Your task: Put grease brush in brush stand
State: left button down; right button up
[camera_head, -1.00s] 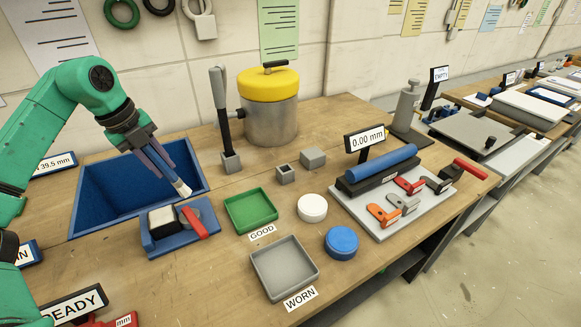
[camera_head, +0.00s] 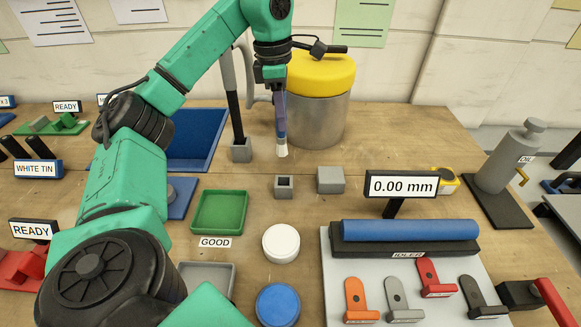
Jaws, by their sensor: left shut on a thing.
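My left gripper (camera_head: 278,98) points down in the upper middle, shut on the grease brush. The brush (camera_head: 282,150) hangs upright with its pale bristle tip lowest. A small grey square block with a dark hole (camera_head: 284,187), which looks like the brush stand, sits on the bench just below the bristles in the picture. The brush tip appears apart from it and above. My right gripper is not in view.
A grey holder (camera_head: 241,152) with an upright black-handled tool stands left of the brush. A yellow-lidded pot (camera_head: 318,115) is behind. A grey block (camera_head: 331,180) is right of the holed block. A green GOOD tray (camera_head: 219,212) and white disc (camera_head: 281,243) lie in front.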

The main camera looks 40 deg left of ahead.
aim_at(285, 151)
pick_arm(q)
jog(key=f, duration=0.1)
jog(key=f+b, duration=0.1)
jog(key=f, duration=0.3)
jog(key=shift+s+a+b, duration=0.15)
jog(key=shift+s+b, duration=0.1)
jog(key=shift+b, duration=0.1)
jog(key=f, duration=0.2)
jog(key=w+f+p, duration=0.1)
jog(key=f, duration=0.2)
jog(key=shift+d, duration=0.2)
jog(key=shift+f, duration=0.35)
notch_tip(285, 151, down, 5)
jog(key=shift+r+p, duration=0.15)
jog(key=shift+p, duration=0.4)
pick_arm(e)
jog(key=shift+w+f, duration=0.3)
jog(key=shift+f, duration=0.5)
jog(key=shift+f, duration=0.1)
pick_arm(q)
jog(key=c, duration=0.7)
grip_release()
jog(key=shift+s, duration=0.1)
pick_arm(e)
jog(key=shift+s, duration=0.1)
